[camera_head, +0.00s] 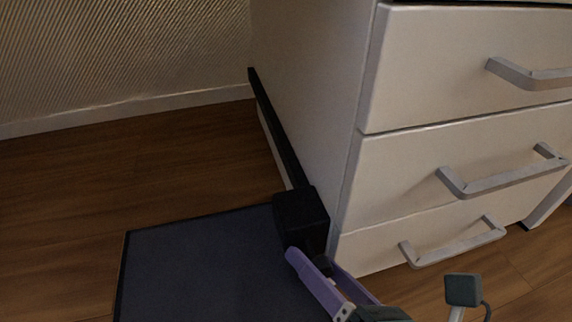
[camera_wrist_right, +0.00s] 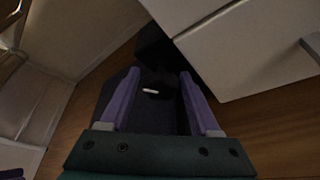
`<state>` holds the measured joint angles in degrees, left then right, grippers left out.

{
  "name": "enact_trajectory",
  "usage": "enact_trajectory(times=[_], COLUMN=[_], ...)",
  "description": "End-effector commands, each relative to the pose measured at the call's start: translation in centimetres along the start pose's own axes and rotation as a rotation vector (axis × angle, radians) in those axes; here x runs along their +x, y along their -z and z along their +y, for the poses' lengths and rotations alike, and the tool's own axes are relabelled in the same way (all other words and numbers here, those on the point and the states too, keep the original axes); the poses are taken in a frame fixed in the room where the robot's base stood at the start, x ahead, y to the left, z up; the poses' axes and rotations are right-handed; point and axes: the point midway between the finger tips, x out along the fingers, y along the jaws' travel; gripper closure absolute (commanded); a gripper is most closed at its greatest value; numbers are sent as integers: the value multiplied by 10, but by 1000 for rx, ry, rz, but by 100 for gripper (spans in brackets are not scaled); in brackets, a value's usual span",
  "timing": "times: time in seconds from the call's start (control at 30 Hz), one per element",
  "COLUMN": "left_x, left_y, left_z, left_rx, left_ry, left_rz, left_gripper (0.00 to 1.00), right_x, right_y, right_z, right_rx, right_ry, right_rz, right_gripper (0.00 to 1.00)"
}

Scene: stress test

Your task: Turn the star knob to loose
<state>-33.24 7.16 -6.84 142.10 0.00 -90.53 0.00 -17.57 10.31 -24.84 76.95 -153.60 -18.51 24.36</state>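A black block (camera_head: 301,216) sits at the near end of a black rail (camera_head: 277,135) along the cabinet's lower left side. A small dark knob (camera_head: 322,263) shows at the block's lower front, partly hidden by my right gripper (camera_head: 313,259). In the right wrist view the dark knob (camera_wrist_right: 160,92) has a white mark and lies between the purple fingers of my right gripper (camera_wrist_right: 160,74). The fingers are spread, with visible space beside the knob. Its star shape and exact setting are too dark to make out. My left gripper is not in view.
A white cabinet (camera_head: 450,75) with three drawers and grey bar handles stands right of the knob, close to the right gripper. A dark mat (camera_head: 200,270) lies on the wooden floor (camera_head: 60,200). The floor at left is clear up to the ribbed wall (camera_head: 110,50).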

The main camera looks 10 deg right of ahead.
Motion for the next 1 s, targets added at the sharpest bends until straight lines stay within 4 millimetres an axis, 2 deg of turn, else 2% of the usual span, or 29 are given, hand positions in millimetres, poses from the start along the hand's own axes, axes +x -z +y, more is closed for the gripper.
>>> enact_trajectory(times=[0.07, 0.53, 0.77, 1.0], left_x=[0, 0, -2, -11], left_y=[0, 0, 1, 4], left_z=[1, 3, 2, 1], left_rx=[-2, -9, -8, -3], left_ry=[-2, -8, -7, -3], left_rz=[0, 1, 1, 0], left_gripper=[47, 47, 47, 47], right_x=[0, 0, -1, -1], right_y=[0, 0, 0, -1], right_z=[0, 0, 0, 2], right_rx=[0, 0, -10, -90], right_ry=[0, 0, 5, 41], right_rz=[0, 1, 1, 2], right_gripper=[47, 100, 100, 100])
